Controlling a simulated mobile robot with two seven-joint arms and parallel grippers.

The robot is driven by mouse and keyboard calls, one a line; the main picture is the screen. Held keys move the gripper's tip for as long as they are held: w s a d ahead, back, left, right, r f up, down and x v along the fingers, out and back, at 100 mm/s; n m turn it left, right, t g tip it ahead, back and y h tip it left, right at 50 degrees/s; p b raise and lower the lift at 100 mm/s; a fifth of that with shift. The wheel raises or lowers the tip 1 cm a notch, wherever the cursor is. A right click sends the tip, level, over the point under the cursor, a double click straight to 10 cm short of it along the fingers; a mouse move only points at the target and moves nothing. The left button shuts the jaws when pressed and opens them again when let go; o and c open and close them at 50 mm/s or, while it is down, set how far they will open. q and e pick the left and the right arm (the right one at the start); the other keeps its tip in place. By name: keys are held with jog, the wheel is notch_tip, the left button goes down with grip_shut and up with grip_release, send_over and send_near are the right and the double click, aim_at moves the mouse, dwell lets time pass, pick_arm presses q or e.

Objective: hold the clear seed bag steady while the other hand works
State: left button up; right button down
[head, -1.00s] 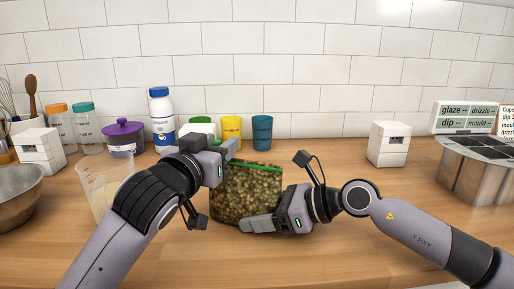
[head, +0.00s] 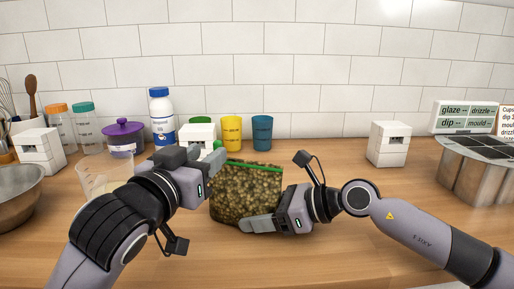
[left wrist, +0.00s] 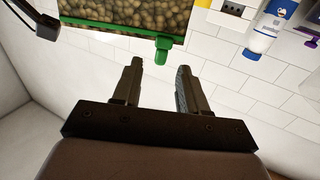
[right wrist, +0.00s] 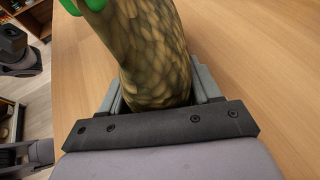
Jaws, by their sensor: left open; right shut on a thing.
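The clear seed bag (head: 246,194), full of brownish-green seeds, stands upright on the counter with a green zip strip (head: 255,165) along its top. My right gripper (head: 262,224) is shut on the bag's lower right part; the right wrist view shows the bag (right wrist: 155,60) between its fingers. My left gripper (head: 200,157) is open and empty, beside the bag's upper left corner. In the left wrist view, a green slider tab (left wrist: 163,46) on the strip sits just beyond the open fingertips (left wrist: 160,68), apart from them.
A measuring jug (head: 92,178) and metal bowl (head: 18,187) stand left. Behind are a purple-lidded pot (head: 123,140), a white bottle (head: 161,118), yellow (head: 231,132) and blue (head: 262,133) cups.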

pick_arm(q)
jog(key=shift+s+a, duration=0.1)
jog(key=shift+s, duration=0.1)
jog(key=v, duration=0.7)
jog(key=shift+s, duration=0.15)
jog(key=shift+a, duration=0.1)
pick_arm(e)
jog(key=shift+c, duration=0.8)
grip_release()
jog(key=shift+d, duration=0.1)
